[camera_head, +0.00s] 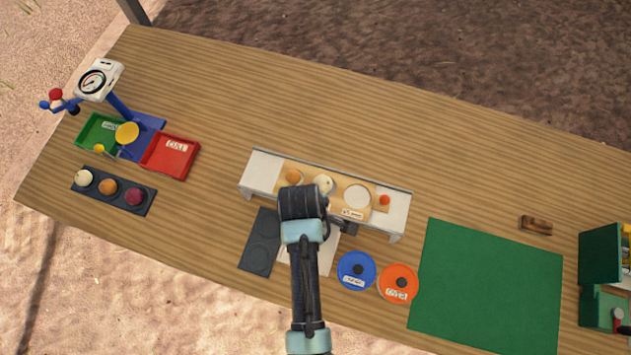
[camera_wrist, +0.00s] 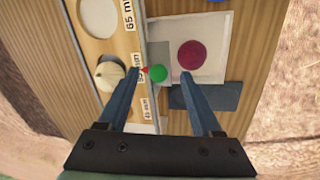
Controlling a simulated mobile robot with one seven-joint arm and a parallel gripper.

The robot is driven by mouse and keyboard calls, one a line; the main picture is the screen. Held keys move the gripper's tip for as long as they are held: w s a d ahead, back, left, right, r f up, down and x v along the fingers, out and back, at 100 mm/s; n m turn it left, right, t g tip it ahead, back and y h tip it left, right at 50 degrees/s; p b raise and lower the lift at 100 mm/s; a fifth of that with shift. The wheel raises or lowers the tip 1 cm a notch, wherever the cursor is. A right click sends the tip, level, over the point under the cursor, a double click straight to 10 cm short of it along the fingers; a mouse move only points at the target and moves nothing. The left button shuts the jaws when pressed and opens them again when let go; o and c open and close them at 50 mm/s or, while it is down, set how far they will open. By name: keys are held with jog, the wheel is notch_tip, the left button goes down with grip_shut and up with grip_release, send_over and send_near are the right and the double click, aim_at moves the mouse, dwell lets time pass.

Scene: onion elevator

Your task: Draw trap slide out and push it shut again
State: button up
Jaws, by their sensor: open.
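The sizing board (camera_head: 262,170) is a long white bench with a wooden top of labelled holes; it also shows in the wrist view (camera_wrist: 103,47). A small green knob (camera_wrist: 159,74), which looks like the trap slide's handle, sits at the board's edge by the middle label. A small red tip shows beside it. My gripper (camera_wrist: 161,80) is open, with its fingertips on either side of the knob; contact cannot be told. In the head view my gripper (camera_head: 303,203) covers the knob. A pale onion (camera_wrist: 109,73) rests in the board's middle hole.
A red onion (camera_wrist: 193,54) lies on a white tray (camera_wrist: 222,28) beside the knob. A dark slab (camera_head: 258,250) is left of my arm. Blue (camera_head: 357,270) and orange (camera_head: 398,283) discs lie to the right, then a green mat (camera_head: 487,285). The back of the table is clear.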

jog(key=shift+w+d+f, duration=0.1)
jog(key=shift+w+f, duration=0.05)
jog(key=shift+f, duration=0.35)
jog(key=shift+w+f, duration=0.15)
jog(key=shift+f, duration=0.3)
grip_shut()
